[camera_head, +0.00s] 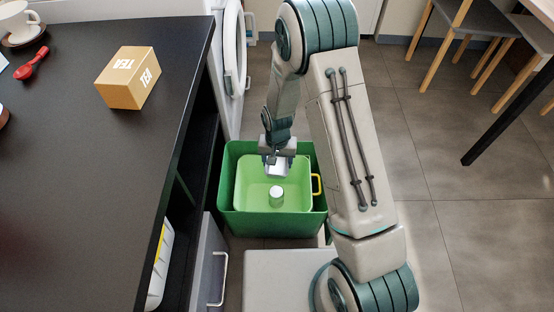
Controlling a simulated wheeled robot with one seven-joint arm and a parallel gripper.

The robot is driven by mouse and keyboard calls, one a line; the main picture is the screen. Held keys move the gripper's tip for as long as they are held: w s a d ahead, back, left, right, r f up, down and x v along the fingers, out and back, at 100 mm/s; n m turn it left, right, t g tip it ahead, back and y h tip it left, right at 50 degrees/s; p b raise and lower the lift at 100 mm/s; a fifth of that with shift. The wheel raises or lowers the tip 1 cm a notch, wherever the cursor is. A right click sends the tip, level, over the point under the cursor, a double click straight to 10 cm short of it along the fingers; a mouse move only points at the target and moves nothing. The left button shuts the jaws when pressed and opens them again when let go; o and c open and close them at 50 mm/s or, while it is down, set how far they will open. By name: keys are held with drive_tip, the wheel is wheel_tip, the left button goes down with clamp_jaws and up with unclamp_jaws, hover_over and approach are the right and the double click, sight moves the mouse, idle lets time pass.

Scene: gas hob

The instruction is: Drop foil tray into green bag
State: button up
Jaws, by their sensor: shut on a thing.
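My gripper (277,157) is at the centre of the head view, pointing down over the green container. It is shut on the foil tray (278,168), a small silvery-white piece just below the fingers. The green bag (274,208) shows as a light green liner with a yellow handle, inside a darker green bin (232,205) on the floor. The held tray appears above the back part of the bag's opening. A small white-topped cylinder (276,193) is inside the bag.
A dark counter (110,160) fills the left, with a tea box (128,77), a red spoon (31,64) and a cup (18,24) on it. The counter's edge runs close beside the bin. A table and chair (470,30) stand at the upper right; the tiled floor between is clear.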

sight(277, 166)
drive_tip(key=shift+f+b, duration=1.05)
drive_tip(key=shift+f, duration=0.95)
drive_tip(key=o, duration=1)
drive_tip(key=shift+o, duration=0.2)
drive_tip(key=shift+r, duration=0.15)
wheel_tip(277, 166, up, 14)
drive_tip(key=p, duration=0.4)
drive_tip(key=shift+p, duration=0.4)
